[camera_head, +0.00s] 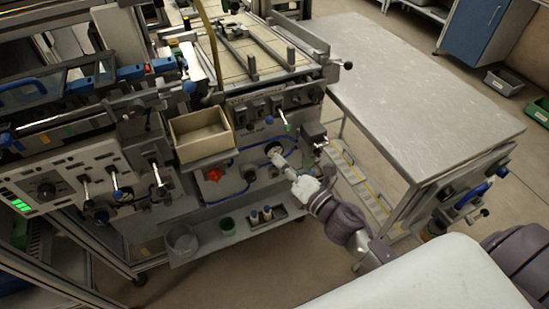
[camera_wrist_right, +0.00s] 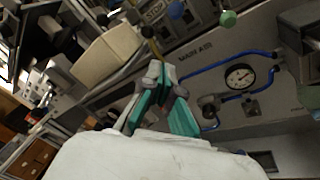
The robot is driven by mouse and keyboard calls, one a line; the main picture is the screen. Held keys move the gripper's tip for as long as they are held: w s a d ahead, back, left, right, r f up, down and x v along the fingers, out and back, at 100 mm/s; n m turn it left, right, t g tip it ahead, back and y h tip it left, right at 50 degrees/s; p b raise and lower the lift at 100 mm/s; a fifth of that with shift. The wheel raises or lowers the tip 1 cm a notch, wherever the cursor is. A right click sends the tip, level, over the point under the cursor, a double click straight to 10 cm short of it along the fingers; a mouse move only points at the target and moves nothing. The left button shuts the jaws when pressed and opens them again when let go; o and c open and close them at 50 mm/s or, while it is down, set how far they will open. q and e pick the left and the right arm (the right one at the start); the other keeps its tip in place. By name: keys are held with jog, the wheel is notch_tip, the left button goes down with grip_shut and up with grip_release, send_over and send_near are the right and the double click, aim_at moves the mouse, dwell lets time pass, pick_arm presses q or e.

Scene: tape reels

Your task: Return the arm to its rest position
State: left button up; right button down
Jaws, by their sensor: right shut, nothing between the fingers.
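My right arm (camera_head: 347,224) reaches from the lower right toward the front of the machine (camera_head: 233,178) in the head view. My right gripper (camera_head: 279,158) is shut and empty, in front of the machine's panel near a round gauge. In the right wrist view its grey fingers with green pads (camera_wrist_right: 163,88) point at the panel, and the gauge (camera_wrist_right: 240,76) with a blue pipe (camera_wrist_right: 215,82) shows to their right. I cannot tell whether the fingertips touch the panel. My left gripper is not in view.
An open beige box (camera_head: 201,134) is mounted on the machine's front. A grey-topped table (camera_head: 420,95) stands at right. Floor (camera_head: 265,280) shows clear in front of the shelf.

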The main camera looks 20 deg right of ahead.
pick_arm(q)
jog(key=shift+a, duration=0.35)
pick_arm(e)
jog(key=s+d+f+m+g+h, duration=0.25)
jog(key=f+m, duration=0.25)
jog(key=f, duration=0.6)
jog(key=s+d+f+m+g+h, duration=0.15)
jog(key=s+f+m, duration=0.25)
jog(key=f, duration=0.6)
jog(key=s+d+f+m+g+h, duration=0.1)
jog(key=s+f+m+g, duration=0.3)
jog(key=f, duration=0.7)
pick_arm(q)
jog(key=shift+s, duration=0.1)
pick_arm(e)
jog(key=s+f+m+g, duration=0.3)
jog(key=s+f, duration=0.3)
jog(key=s, duration=0.4)
jog(key=s+a+f+m+g, duration=0.1)
jog(key=s+f+m+g, duration=0.1)
jog(key=s+f+m, duration=0.4)
jog(key=s+f+m+g, duration=0.3)
jog(key=s+f, duration=0.4)
jog(key=s, duration=0.8)
jog(key=shift+a+f+m+g, duration=0.3)
jog(key=shift+a+f+m, duration=0.1)
jog(key=shift+m, duration=0.4)
jog(key=shift+d, duration=0.1)
